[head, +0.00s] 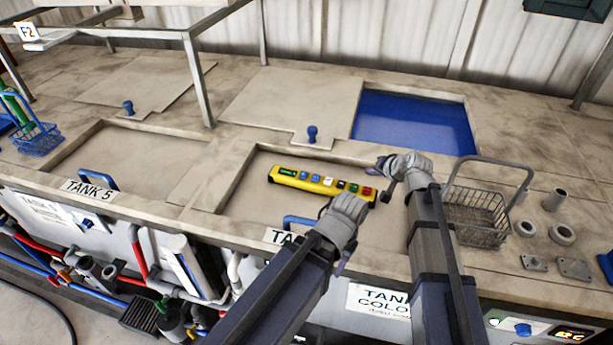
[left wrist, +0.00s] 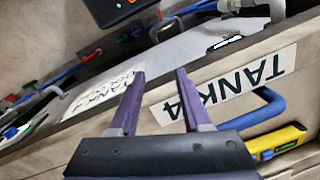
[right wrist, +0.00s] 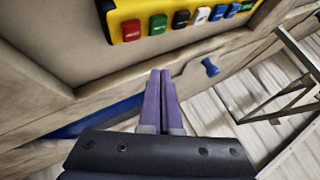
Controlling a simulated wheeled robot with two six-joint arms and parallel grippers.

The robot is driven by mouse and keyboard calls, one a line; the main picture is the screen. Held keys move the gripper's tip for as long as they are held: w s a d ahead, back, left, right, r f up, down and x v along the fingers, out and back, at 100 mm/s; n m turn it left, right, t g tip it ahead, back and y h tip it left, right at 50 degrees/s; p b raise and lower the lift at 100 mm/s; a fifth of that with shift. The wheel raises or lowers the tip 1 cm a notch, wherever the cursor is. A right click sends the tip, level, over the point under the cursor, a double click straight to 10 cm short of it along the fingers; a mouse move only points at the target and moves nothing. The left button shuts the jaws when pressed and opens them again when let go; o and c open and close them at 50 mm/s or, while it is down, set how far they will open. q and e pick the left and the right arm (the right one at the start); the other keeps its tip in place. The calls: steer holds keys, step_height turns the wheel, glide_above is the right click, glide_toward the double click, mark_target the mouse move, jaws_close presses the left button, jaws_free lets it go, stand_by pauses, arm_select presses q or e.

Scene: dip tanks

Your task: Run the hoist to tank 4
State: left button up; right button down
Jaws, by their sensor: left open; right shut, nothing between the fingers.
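A yellow control pendant (head: 322,184) with a row of coloured buttons is above the tank 4 lid; I cannot tell whether it hangs or rests. Its buttons show close up in the right wrist view (right wrist: 180,28), and its end shows in the left wrist view (left wrist: 276,144). My right gripper (head: 381,164) is shut and empty beside the pendant's red-button end; its fingertips (right wrist: 161,74) are apart from it in the right wrist view. My left gripper (left wrist: 160,72) is open and empty near the TANK 4 label (left wrist: 232,84). My left arm partly covers that label in the head view (head: 280,237).
A blue handle (head: 298,221) stands at tank 4's front edge. An open tank of blue liquid (head: 412,122) lies behind. A wire basket (head: 476,218) stands right of my right arm, another basket (head: 38,138) at far left. Pipes run below the front edge.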

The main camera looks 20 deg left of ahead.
arm_select(q)
jaws_close()
stand_by(1.5)
